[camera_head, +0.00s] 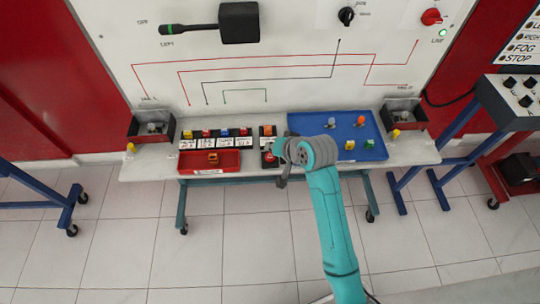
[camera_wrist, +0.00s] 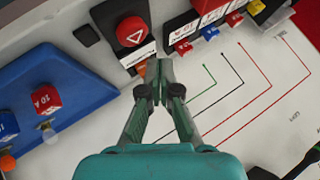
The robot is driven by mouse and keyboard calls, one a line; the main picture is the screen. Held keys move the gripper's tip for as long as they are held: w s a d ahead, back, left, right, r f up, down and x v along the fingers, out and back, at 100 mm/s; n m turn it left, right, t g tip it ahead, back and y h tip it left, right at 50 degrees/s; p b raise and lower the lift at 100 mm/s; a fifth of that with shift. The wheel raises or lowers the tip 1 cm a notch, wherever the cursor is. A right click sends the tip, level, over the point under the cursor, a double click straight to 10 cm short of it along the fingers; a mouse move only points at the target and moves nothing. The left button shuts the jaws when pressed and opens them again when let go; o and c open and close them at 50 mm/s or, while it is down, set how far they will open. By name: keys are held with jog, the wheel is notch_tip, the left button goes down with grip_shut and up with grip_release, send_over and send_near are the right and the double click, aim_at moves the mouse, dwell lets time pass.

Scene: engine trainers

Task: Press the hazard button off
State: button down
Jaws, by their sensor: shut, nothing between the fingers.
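The hazard button is a red round cap with a white triangle (camera_wrist: 131,31) on a black box. It is at the top of the wrist view, and a white label strip lies beside it. In the head view the red button (camera_head: 269,158) shows at the bench's front, just left of my wrist. My gripper (camera_wrist: 158,68) is shut and empty. Its tips appear just below the button and label in the wrist view, beside a small orange piece (camera_wrist: 141,70), and do not cover the cap. I cannot tell whether the tips touch anything or whether the cap is pressed in.
A blue tray (camera_head: 300,124) with small coloured pieces stands right of the button. Left are a row of labelled coloured fuses (camera_head: 222,133) and a red tray (camera_head: 228,160). The white wiring board (camera_head: 290,85) rises behind the bench. Black bins (camera_head: 404,113) stand at the bench's ends.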

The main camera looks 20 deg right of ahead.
jog(key=shift+r, duration=2.1)
jog(key=t+h, duration=0.1)
send_near(272, 157)
notch_tip(272, 157, down, 4)
jog(key=s+a, duration=0.2)
jog(key=s+f+n+t+h, duration=0.1)
jog(key=s+f+t, duration=0.1)
jog(key=s, duration=1)
jog(key=s+r+n+t, duration=0.1)
jog(key=s+r, duration=0.4)
jog(key=s, duration=0.5)
jog(key=s+r+n+t, duration=0.2)
jog(key=s+r, duration=0.3)
jog(key=s, duration=0.6)
jog(key=shift+r+n+h, duration=0.35)
jog(key=shift+n+h, duration=0.05)
jog(key=shift+n, duration=0.3)
